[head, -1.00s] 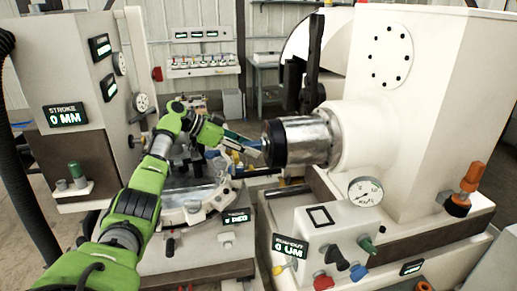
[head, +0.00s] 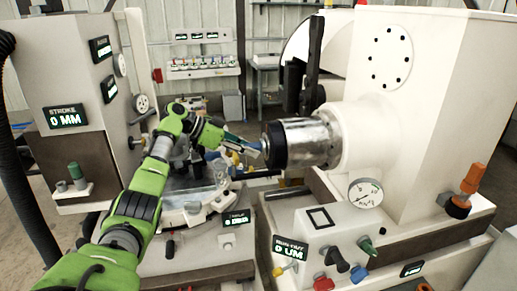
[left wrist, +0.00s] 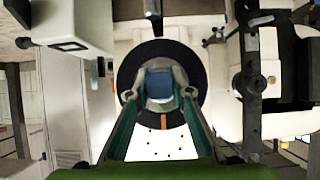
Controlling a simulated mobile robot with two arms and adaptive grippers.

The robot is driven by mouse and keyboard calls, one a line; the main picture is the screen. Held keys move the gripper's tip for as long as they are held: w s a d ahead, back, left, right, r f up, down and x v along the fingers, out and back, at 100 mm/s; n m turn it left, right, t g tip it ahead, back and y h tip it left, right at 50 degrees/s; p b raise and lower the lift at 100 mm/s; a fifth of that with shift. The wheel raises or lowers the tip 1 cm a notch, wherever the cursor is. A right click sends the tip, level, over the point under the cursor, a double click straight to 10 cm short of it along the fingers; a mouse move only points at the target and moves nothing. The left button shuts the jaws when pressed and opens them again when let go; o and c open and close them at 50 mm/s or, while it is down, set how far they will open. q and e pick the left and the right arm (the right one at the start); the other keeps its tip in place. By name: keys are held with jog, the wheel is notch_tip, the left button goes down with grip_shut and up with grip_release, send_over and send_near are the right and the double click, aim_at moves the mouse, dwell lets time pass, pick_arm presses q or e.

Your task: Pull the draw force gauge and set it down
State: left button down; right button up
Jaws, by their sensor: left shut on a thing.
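My left gripper (head: 250,147) reaches from the left to the front of the dark-nosed metal spindle (head: 303,143). It is shut on a small blue piece, which I take to be the draw force gauge (left wrist: 160,86). In the left wrist view, both fingertips (left wrist: 159,80) flank this piece, in front of the spindle's dark round nose (left wrist: 193,72). The fingers hide much of the piece, and I cannot tell whether it is still seated in the spindle. My right gripper is not in view.
A control box (head: 335,228) with a dial, coloured knobs and a "0 UM" display stands below the spindle. A cabinet (head: 72,60) with a "0 MM" stroke display is at left. A machine table (head: 190,250) lies under my left arm. A gauge rack (head: 203,66) is at the back.

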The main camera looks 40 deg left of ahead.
pick_arm(q)
jog(key=shift+a, duration=0.15)
dwell(0.5)
jog(key=s+a+b, duration=0.2)
jog(key=s+a, duration=0.2)
jog(key=s, duration=0.2)
jog(key=shift+a+b, duration=0.3)
dwell(1.0)
dwell(0.4)
